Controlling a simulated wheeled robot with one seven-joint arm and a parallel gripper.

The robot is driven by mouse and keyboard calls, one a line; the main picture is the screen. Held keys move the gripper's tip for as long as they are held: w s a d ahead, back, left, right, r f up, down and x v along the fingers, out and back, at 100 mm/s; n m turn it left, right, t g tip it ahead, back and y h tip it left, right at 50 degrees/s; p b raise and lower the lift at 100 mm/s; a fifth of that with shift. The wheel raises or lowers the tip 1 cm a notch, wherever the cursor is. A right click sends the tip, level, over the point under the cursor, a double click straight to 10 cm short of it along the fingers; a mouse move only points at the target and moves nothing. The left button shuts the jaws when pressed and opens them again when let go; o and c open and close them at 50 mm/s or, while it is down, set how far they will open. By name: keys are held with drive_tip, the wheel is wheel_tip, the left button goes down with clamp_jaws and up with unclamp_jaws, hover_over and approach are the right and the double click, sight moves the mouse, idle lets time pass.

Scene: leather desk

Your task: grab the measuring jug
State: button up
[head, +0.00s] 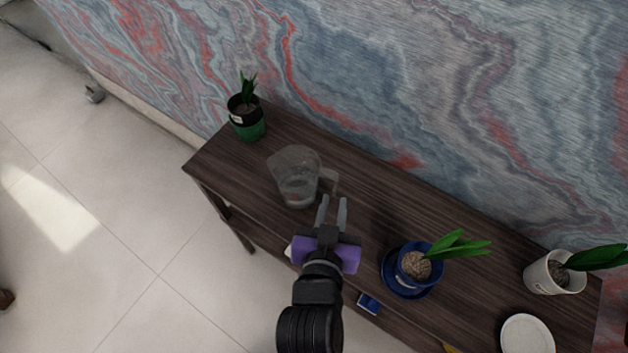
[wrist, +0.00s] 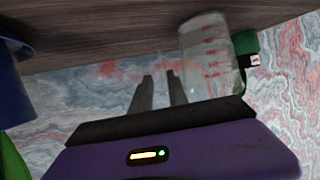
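The measuring jug (head: 295,178) is clear and stands upright on the dark wooden desk (head: 370,192), its handle (head: 328,178) pointing right. In the wrist view the jug (wrist: 208,58) shows red markings, above and to the right of my fingertips. My gripper (head: 332,203) has two grey fingers, apart with nothing between them. In the head view the fingertips are just below and right of the jug, close to its handle. In the wrist view my gripper (wrist: 160,78) also shows a gap between the fingers. Whether a finger touches the handle I cannot tell.
A green-potted plant (head: 247,122) stands at the desk's far left, behind the jug. A blue-potted plant (head: 417,266) stands on a blue saucer right of my gripper. A white-potted plant (head: 545,273) and white plate (head: 526,335) are farther right. A patterned wall (head: 430,90) backs the desk.

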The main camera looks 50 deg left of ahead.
sight(334, 191)
drive_tip(key=shift+f+p+x, duration=0.2)
drive_tip(key=shift+p+x, duration=0.15)
drive_tip(key=shift+x, duration=3.15)
drive_tip(key=shift+s, duration=0.15)
drive_tip(key=shift+c, duration=0.4)
drive_tip(key=shift+f, duration=0.1)
clamp_jaws()
